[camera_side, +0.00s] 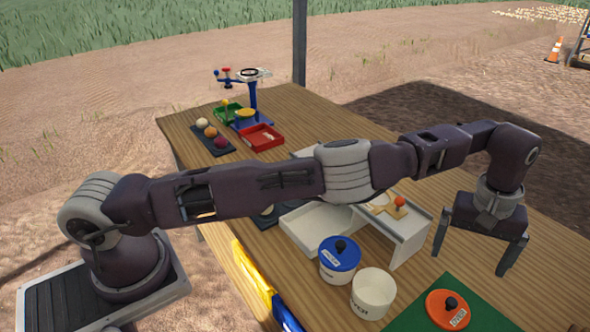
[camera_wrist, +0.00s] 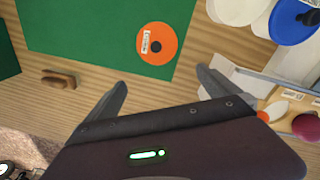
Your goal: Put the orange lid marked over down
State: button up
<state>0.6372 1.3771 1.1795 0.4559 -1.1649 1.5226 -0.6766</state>
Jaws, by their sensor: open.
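The orange lid (camera_side: 448,310) has a dark knob and a white label marked over. It lies on a green mat (camera_side: 484,318). In the wrist view the lid (camera_wrist: 157,44) sits near the right edge of the green mat (camera_wrist: 85,30). My gripper (camera_side: 473,258) is open and empty, with its fingers pointing down above the right side of the table, behind the lid in the side view. In the wrist view the gripper (camera_wrist: 163,80) has its fingertips wide apart, and the lid appears beyond them. Nothing is between the fingers.
An open white pot (camera_side: 373,292) and a blue-lidded pot (camera_side: 339,258) stand left of the mat. A white stand (camera_side: 408,240) with a small board is behind them. Coloured trays (camera_side: 260,138) are at the far end. A brown piece (camera_wrist: 58,79) lies on bare wood.

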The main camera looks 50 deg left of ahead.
jog(key=a+r+n+t+h, duration=0.2)
jog(key=a+r+n+t, duration=0.15)
jog(key=a+r, duration=1.8)
jog(key=s+a+r+m, duration=0.2)
jog(key=s+r, duration=0.2)
jog(key=s, duration=0.6)
jog(key=s+a+r+m, duration=0.1)
jog(key=s+r, duration=0.2)
jog(key=s, duration=0.7)
jog(key=s+a+f+m+y, duration=0.1)
jog(key=s+f, duration=0.3)
jog(key=s, duration=0.4)
jog(key=s+f+m+t+y, duration=0.1)
jog(key=s+f+m, duration=0.3)
jog(key=s, duration=0.5)
jog(key=shift+a+m+y, duration=0.3)
jog(key=shift+a+m, duration=0.05)
jog(key=shift+a, duration=0.05)
